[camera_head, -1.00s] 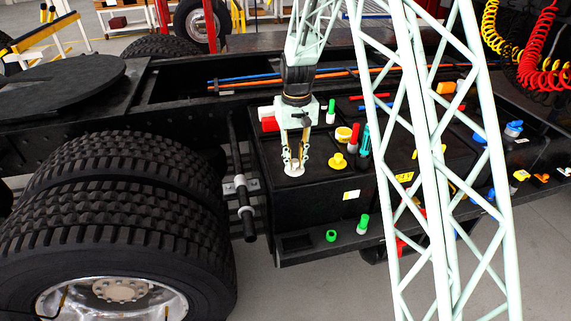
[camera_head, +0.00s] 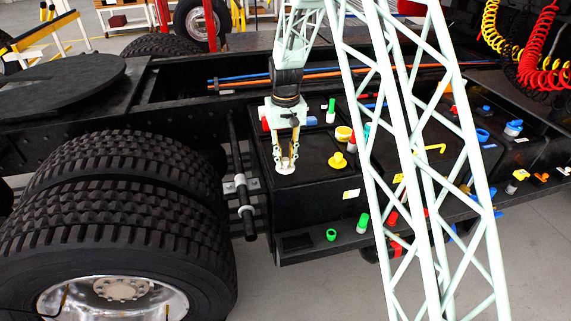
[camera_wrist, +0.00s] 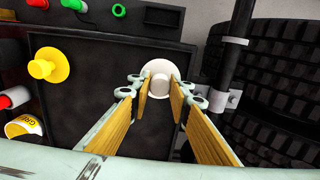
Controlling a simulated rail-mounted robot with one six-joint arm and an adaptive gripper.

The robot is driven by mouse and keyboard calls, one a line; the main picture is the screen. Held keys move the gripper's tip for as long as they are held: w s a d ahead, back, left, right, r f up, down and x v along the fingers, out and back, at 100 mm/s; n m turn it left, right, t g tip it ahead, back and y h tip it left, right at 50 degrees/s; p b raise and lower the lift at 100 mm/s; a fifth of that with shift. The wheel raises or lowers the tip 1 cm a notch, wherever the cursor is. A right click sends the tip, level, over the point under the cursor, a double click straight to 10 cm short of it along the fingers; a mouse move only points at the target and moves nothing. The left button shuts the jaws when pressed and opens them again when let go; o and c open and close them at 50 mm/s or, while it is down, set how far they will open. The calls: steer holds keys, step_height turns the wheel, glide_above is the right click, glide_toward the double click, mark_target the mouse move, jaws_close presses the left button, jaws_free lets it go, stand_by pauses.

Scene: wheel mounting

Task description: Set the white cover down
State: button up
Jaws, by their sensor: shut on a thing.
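The white cover (camera_head: 285,169) is a small round disc with a raised knob. It also shows in the wrist view (camera_wrist: 160,70), at the fingertips. My gripper (camera_head: 287,160) is shut on the cover's knob and points down. In the wrist view the gripper's fingers (camera_wrist: 157,90) stand on both sides of the knob. The cover is over the left part of the black box top (camera_head: 310,178). It is at or just above this surface; I cannot tell whether it touches.
A yellow knob (camera_head: 337,160) stands right of the cover, with a yellow grease tin (camera_head: 344,133) behind it. A green-capped cylinder (camera_head: 331,111) stands farther back. A black rail post (camera_wrist: 236,50) and a large tyre (camera_wrist: 285,75) lie beyond the box edge. Box top around the cover is bare.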

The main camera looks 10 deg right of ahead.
mark_target(286, 160)
steer(key=shift+f, duration=1.05)
steer(key=shift+f, duration=0.2)
steer(key=o, duration=0.9)
steer(key=shift+o, duration=0.2)
steer(key=shift+r, duration=0.2)
step_height(286, 160, up, 12)
steer(key=shift+r, duration=0.1)
stand_by(0.3)
